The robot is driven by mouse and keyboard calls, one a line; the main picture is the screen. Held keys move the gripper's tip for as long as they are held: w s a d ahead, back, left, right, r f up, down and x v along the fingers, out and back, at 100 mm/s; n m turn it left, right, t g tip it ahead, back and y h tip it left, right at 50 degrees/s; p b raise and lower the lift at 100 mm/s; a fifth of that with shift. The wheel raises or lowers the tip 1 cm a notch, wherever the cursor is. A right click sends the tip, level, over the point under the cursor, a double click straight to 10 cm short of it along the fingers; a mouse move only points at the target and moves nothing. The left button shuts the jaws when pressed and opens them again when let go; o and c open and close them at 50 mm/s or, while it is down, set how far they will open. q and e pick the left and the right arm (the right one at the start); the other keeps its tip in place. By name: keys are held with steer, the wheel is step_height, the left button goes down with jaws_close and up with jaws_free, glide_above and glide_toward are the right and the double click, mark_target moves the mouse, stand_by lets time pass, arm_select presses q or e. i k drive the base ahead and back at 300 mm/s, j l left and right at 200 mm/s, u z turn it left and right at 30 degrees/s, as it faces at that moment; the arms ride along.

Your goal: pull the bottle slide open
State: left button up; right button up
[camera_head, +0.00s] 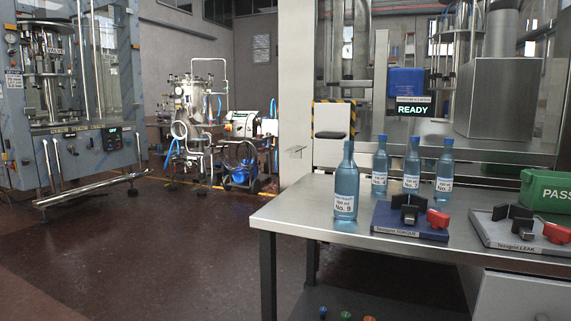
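The filling machine (296,90) stands behind the steel table, with a lit READY sign (412,110) on its front. A dark handle-like piece (331,135) sits at a panel edged with yellow-black stripes, left of the sign. I cannot tell for certain whether this is the bottle slide, or how far it is open. One blue bottle (346,190) marked No. 9 stands upright at the table's left. Three more blue bottles stand upright behind it, one of them at the right (444,170). Neither of my grippers is in view.
The steel table (300,212) has a blue torque testing stand (400,222), a grey leak testing stand (490,232) and a green PASS box (545,188). Other machines stand at the back left. The floor (150,260) left of the table is clear.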

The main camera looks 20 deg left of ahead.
mark_target(331, 121)
steer(key=i+j, duration=0.15)
steer(key=j, duration=0.25)
steer(key=i+j, duration=0.1)
steer(key=j, duration=0.25)
steer(key=i+j, duration=0.15)
steer(key=j, duration=0.25)
steer(key=i+j, duration=0.1)
steer(key=j, duration=0.25)
steer(key=i+j, duration=0.15)
steer(key=j, duration=0.25)
steer(key=i+j, duration=0.15)
steer(key=j, duration=0.25)
steer(key=i+j, duration=0.85)
steer(key=j, duration=0.25)
